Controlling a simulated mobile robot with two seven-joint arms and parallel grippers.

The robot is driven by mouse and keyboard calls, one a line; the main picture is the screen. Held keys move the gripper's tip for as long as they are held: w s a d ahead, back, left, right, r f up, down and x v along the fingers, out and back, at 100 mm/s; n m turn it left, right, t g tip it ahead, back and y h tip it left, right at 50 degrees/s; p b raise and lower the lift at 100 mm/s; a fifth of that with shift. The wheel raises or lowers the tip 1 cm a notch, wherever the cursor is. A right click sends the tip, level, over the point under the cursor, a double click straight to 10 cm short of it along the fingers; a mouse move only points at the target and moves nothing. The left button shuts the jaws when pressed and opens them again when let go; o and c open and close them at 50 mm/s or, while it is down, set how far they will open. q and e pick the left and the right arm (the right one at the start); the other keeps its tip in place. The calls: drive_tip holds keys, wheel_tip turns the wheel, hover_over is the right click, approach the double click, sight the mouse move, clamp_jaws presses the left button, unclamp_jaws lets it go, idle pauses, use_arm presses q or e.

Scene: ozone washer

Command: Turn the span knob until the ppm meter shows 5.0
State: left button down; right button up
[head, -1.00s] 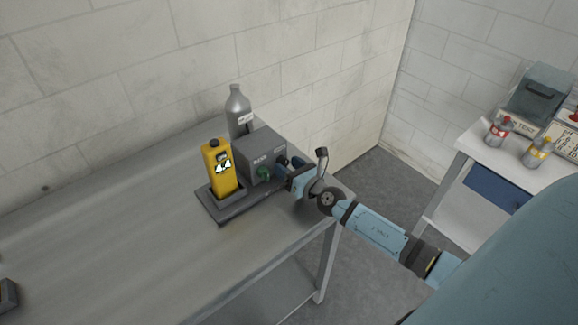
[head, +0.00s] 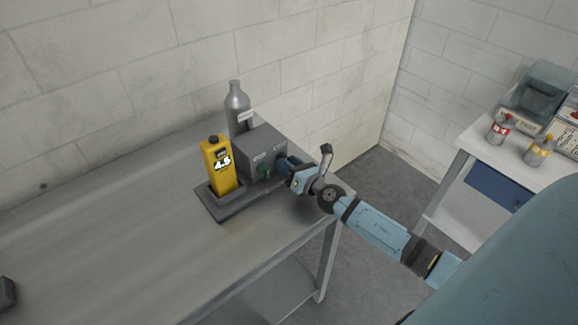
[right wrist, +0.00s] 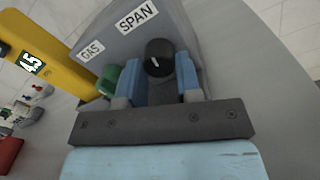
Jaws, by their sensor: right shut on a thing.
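The yellow ppm meter (head: 216,172) stands upright in a dark base on the metal table; its display reads about 4.5, also in the right wrist view (right wrist: 32,62). The grey box (head: 262,150) beside it carries GAS and SPAN labels. The black span knob (right wrist: 159,57) with a white pointer mark sits under the SPAN label. My right gripper (right wrist: 159,72) is shut on the span knob, one blue finger on each side. In the head view my right gripper (head: 286,165) mostly hides the knob. My left gripper is not in view.
A green knob (right wrist: 108,78) sits close beside my right gripper, under the GAS label. A grey cylinder (head: 237,108) stands behind the box. A side table at right holds two small bottles (head: 499,128).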

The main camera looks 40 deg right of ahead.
drive_tip(key=m+b, duration=0.1)
drive_tip(key=m, duration=0.3)
drive_tip(key=shift+m, duration=0.3)
drive_tip(key=m, duration=0.2)
drive_tip(key=shift+m, duration=1.8)
drive_tip(key=o, duration=0.9)
